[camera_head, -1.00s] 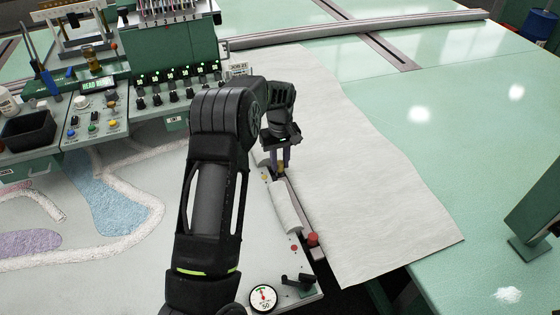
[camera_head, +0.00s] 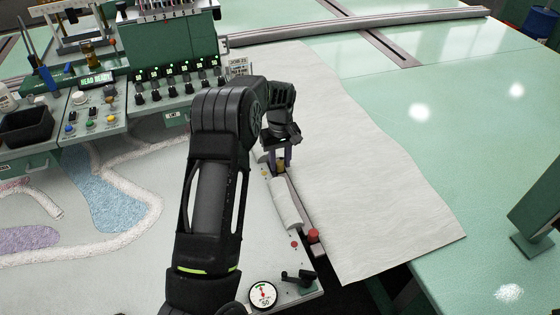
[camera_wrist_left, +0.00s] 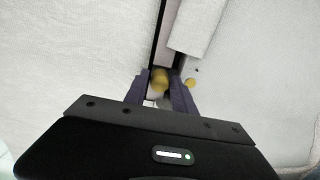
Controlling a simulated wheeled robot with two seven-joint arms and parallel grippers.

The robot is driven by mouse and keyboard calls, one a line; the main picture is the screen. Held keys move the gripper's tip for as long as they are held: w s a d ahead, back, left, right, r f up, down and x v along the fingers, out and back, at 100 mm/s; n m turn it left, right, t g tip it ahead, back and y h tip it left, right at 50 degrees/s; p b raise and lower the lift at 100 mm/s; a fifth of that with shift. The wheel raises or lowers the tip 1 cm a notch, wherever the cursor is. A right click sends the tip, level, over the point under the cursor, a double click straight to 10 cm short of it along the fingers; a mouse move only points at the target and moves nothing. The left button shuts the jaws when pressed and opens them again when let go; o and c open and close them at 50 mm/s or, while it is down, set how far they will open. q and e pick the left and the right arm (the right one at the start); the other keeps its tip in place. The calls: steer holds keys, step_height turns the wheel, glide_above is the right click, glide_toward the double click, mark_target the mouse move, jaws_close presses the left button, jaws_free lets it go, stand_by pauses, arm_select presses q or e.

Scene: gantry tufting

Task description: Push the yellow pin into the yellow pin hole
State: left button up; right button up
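The yellow pin (camera_head: 281,165) stands at the far part of a narrow strip along the white sheet's left edge. My left gripper (camera_head: 280,162) reaches down over it, one finger on each side. In the left wrist view the round yellow pin head (camera_wrist_left: 160,80) sits between the dark fingertips (camera_wrist_left: 162,91), which appear closed on it. A flat yellow dot (camera_wrist_left: 190,82) lies just right of the fingers there. The yellow pin hole is hidden, so I cannot tell how deep the pin sits. My right gripper is not in view.
A white roll (camera_head: 288,205) lies along the strip. A red pin (camera_head: 313,236), a dial gauge (camera_head: 263,295) and a black crank (camera_head: 298,278) are nearer. A green control console (camera_head: 95,110) stands at left. The green table (camera_head: 450,110) is mostly clear at right.

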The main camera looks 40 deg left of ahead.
arm_select(q)
steer(key=o, duration=0.3)
steer(key=shift+o, duration=0.2)
steer(key=shift+r, duration=0.15)
step_height(320, 180, up, 6)
steer(key=shift+r+b, duration=0.15)
steer(key=shift+b, duration=0.7)
steer(key=shift+r, duration=0.65)
steer(key=shift+d, duration=0.1)
